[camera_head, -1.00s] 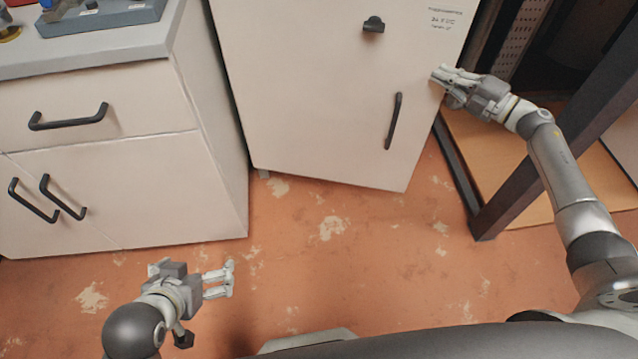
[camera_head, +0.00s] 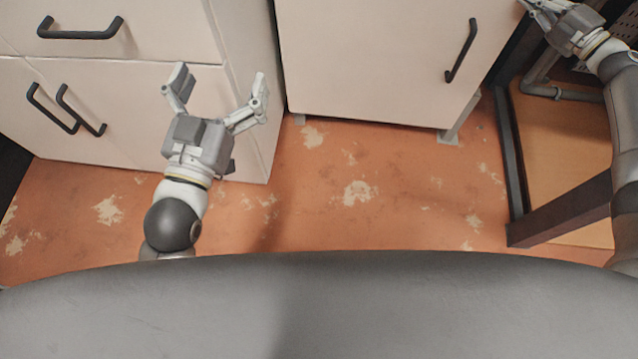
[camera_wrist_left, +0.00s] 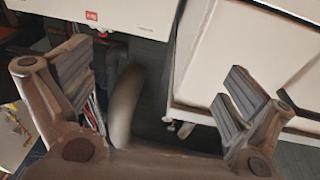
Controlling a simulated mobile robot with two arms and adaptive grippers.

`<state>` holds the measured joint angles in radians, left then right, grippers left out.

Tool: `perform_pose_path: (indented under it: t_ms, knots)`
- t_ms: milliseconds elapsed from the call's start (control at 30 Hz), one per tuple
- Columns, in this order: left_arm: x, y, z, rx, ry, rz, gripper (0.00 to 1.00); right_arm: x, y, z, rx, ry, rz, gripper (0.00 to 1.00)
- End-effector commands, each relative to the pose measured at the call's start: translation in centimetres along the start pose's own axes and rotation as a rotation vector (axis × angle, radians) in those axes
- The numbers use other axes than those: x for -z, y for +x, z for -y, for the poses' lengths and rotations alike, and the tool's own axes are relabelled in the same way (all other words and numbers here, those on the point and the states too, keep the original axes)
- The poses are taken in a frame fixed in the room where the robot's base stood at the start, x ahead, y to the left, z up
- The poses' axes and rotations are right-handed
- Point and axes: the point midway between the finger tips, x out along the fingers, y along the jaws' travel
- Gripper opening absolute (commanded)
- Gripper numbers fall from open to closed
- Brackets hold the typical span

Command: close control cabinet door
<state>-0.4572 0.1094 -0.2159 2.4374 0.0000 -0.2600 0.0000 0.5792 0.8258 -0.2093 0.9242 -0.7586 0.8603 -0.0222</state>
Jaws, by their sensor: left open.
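The control cabinet door (camera_head: 375,65) is the pale panel at top centre of the head view, with a black bar handle (camera_head: 461,50) near its right edge. Its upper part is out of frame; I cannot tell whether it sits flush. My right gripper (camera_head: 532,8) is at the top right, beside the door's right edge. Its fingertips are partly cut off, so contact and finger gap are unclear. My left gripper (camera_head: 218,92) is open and empty, fingers spread upward in front of the drawer cabinet. The left wrist view shows its two spread fingers (camera_wrist_left: 158,92) with nothing between.
The pale drawer cabinet (camera_head: 120,90) with black handles stands left of the door. A dark metal frame (camera_head: 560,212) over an orange-brown panel stands at the right. The worn orange floor (camera_head: 340,195) between them is clear. A pale box with a red label (camera_wrist_left: 140,12) tops the left wrist view.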

Motion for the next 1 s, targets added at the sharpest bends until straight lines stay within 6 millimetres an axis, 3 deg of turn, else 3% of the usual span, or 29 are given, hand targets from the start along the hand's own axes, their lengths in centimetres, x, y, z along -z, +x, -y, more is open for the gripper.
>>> perform_pose_path:
  t_ms: [200, 367, 1000]
  knots:
    - [2.5, 0.0, -0.3, -0.008, -0.004, -0.142, 1.0, -1.1, -0.1, 0.0, -0.002, -0.001, 0.019, 0.0]
    - [3.4, -0.1, -0.5, -0.01, -0.006, -0.19, 1.0, -1.5, -0.1, -0.4, -0.007, -0.003, 0.026, 0.0]
    - [3.7, -0.1, -0.5, -0.011, -0.006, -0.203, 1.0, -1.6, -0.1, -0.7, -0.013, -0.002, 0.029, 0.0]
